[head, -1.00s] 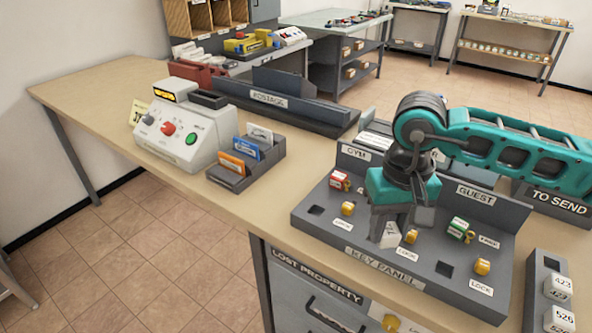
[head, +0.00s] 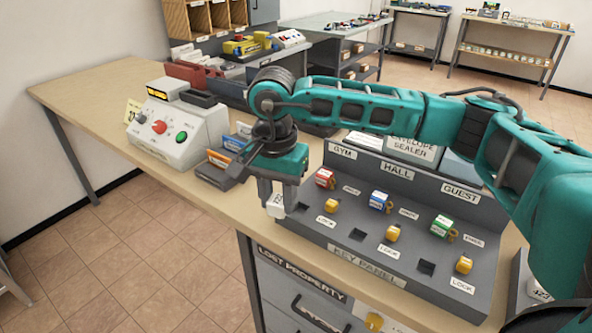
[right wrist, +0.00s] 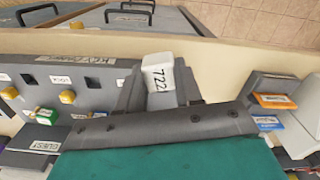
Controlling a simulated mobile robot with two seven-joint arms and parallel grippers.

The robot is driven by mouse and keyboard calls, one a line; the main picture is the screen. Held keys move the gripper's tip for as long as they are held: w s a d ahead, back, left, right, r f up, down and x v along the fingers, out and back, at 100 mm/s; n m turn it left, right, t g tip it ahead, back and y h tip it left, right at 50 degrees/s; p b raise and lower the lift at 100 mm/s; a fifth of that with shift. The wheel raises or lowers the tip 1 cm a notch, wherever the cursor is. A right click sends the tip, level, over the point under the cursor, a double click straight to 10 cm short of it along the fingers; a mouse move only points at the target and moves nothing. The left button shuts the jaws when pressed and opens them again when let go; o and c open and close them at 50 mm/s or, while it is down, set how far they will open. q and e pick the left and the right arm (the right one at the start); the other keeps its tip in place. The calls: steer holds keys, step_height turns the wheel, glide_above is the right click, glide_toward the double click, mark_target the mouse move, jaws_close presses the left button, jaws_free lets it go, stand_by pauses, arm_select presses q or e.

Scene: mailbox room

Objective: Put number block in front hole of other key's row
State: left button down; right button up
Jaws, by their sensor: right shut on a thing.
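My right gripper (head: 277,198) is shut on a white number block (head: 276,207), at the left end of the key panel (head: 366,262), beside the dark front hole of the GYM row (head: 303,207). In the right wrist view the block (right wrist: 158,72) shows black digits that look like 722. The GYM row has a red key block (head: 325,178), the HALL row a blue one (head: 379,201) and the GUEST row a green one (head: 442,225). The HALL front hole (head: 355,236) and GUEST front hole (head: 426,267) look empty. My left gripper is out of view.
Yellow lock knobs (head: 392,233) stand up on the panel. A grey card holder (head: 213,172) and a white machine with buttons (head: 176,125) stand left of the gripper. A number block rack is partly hidden at the lower right. Bare tabletop (head: 215,205) lies left of the panel.

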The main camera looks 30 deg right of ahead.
steer(key=w+d+f+m+b, duration=0.1)
steer(key=d+m, duration=0.1)
steer(key=m, duration=0.5)
steer(key=w+d+m+b, duration=0.1)
steer(key=d+m+b, duration=0.1)
steer(key=m, duration=0.5)
steer(key=w+d+f+m+b, duration=0.1)
steer(key=w+d+m, duration=0.1)
steer(key=m, duration=0.4)
steer(key=shift+d+f+m, duration=0.3)
steer(key=shift+d+m, duration=0.1)
steer(key=shift+d, duration=0.35)
steer(key=shift+f+b, duration=0.25)
steer(key=shift+b, duration=0.1)
steer(key=shift+f, duration=0.1)
steer(key=shift+f, duration=0.15)
